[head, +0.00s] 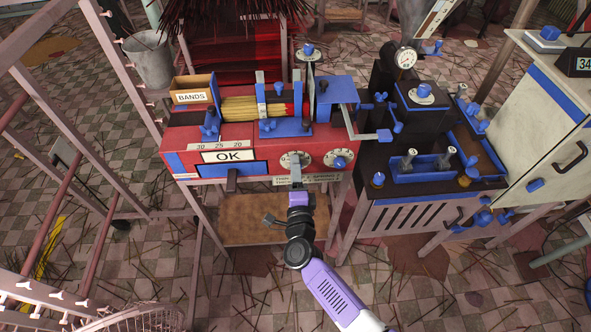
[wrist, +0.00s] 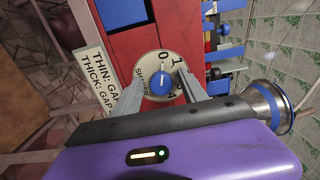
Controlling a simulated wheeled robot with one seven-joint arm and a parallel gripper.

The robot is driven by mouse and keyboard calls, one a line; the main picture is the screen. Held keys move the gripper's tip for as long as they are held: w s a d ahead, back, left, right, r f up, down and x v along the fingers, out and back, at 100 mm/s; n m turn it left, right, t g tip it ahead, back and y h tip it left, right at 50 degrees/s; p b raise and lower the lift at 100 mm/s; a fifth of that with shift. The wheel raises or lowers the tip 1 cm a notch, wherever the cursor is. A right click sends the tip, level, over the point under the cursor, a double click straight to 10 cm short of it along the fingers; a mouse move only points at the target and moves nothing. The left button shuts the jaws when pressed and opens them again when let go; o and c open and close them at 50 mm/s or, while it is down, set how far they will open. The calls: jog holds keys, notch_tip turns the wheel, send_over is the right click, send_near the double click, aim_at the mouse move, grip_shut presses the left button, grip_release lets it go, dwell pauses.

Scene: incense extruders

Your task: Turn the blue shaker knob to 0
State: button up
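The blue shaker knob (wrist: 160,83) sits at the centre of a round cream dial (wrist: 150,65) on the red machine. The dial reads 0 at its top in the wrist view, then 1 and on to 4 at lower right. The knob has a white mark, but I cannot tell for sure which number it points to. My gripper (wrist: 160,80) is open, one finger on each side of the knob, with gaps visible between knob and fingers. In the head view my gripper (head: 296,172) is in front of the dial (head: 288,160) and hides the knob.
A second dial with a blue knob (head: 340,162) is just right of it. The OK panel (head: 228,156) is to the left. A THIN/THICK gap label (wrist: 97,82) lies beside the dial. A black-topped machine (head: 415,195) stands at right, and a bands box (head: 193,98) at upper left.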

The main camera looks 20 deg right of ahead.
jog(key=shift+s, duration=0.1)
jog(key=v, duration=0.7)
jog(key=shift+s, duration=0.25)
jog(key=shift+a, duration=0.1)
dwell(0.4)
